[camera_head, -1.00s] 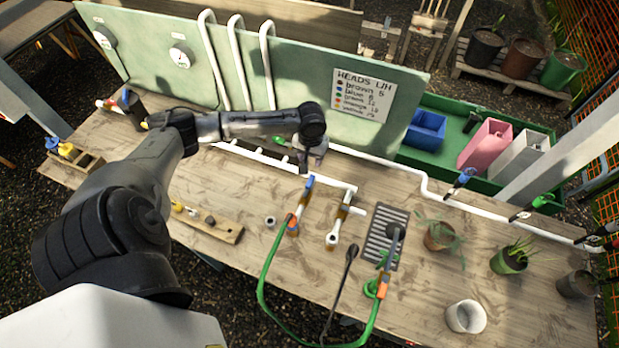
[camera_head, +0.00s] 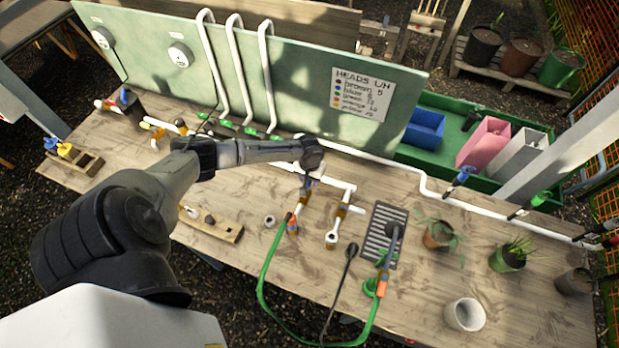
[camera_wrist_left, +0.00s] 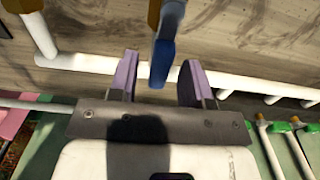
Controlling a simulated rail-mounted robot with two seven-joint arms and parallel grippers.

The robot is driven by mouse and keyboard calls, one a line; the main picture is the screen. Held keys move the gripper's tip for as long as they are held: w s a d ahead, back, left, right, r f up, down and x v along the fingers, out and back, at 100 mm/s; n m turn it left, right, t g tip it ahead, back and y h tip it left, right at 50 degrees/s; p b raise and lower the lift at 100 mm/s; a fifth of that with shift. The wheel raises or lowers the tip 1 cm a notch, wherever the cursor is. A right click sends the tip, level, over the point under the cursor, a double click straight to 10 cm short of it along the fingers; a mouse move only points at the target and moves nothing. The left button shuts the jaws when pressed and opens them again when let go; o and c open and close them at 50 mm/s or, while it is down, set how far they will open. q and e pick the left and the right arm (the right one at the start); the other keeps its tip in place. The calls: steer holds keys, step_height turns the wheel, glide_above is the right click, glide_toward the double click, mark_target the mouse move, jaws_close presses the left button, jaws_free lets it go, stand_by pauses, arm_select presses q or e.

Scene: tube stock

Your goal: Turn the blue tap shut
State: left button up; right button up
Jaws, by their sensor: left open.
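The blue tap lever (camera_wrist_left: 162,62) shows in the left wrist view, between the two purple fingers of my left gripper (camera_wrist_left: 158,66), with a gap on both sides. The gripper is open. In the head view my left gripper (camera_head: 307,182) is over the tap's short pipe (camera_head: 296,218), which carries an orange fitting, and hides most of the blue lever. Whether a finger touches the lever cannot be told. My right gripper is not in view.
A second tap pipe (camera_head: 336,226) stands close to the right. A green hose (camera_head: 264,268) loops at the bench front. A drain grate (camera_head: 381,238), potted plants (camera_head: 440,236) and a white cup (camera_head: 465,315) lie further right. A green backboard (camera_head: 290,85) stands behind.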

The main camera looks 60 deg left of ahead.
arm_select(q)
steer(key=shift+c, duration=0.4)
jaws_close()
